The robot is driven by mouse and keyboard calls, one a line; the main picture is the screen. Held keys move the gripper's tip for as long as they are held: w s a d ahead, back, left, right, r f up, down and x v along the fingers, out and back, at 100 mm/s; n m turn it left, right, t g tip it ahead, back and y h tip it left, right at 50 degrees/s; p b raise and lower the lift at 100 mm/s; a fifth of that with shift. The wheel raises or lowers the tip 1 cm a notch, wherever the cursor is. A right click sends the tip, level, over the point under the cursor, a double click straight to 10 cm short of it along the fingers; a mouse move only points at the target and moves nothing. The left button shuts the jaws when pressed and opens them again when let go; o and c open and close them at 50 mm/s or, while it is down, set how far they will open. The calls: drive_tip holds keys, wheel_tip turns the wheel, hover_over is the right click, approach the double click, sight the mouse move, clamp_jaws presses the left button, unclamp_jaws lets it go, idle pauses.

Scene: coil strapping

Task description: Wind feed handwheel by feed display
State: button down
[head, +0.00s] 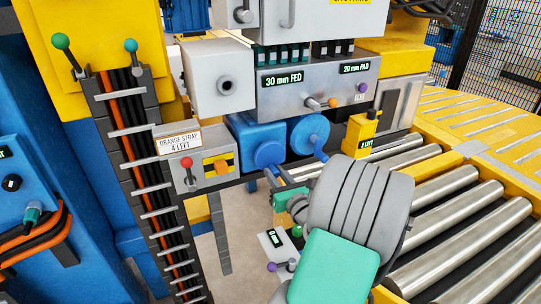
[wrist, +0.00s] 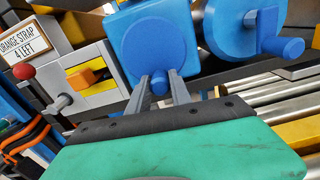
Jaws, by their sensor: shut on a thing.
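The feed display (head: 283,80) on the grey panel reads "30 mm FED" in the head view. Two blue handwheels sit below the panel; the left one (head: 268,153) is on the feed display's side. It fills the upper middle of the wrist view as a blue disc (wrist: 156,42) with a knob handle (wrist: 160,84) at its bottom. My gripper (wrist: 161,78) is shut on that handle, a finger on each side. In the head view the fingertips (head: 281,179) show only small beside the handle.
The right handwheel (head: 308,132) stands close by; its handle (wrist: 284,47) sticks out near my gripper. A "20 mm PAD" display (head: 356,68) is on the same panel. A switch box (head: 218,168) is to the left. Conveyor rollers (head: 470,240) lie at right.

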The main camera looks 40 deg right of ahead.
drive_tip(key=m, duration=0.2)
drive_tip(key=a+m, duration=0.1)
drive_tip(key=m, duration=0.1)
drive_tip(key=shift+w+a+r, duration=0.15)
drive_tip(key=shift+w, duration=0.05)
drive_tip(key=m, duration=0.3)
drive_tip(key=a+r+m, duration=0.1)
drive_tip(key=m, duration=0.1)
drive_tip(key=shift+w, duration=0.15)
drive_tip(key=c, duration=1.1)
unclamp_jaws()
drive_tip(key=shift+a, duration=0.1)
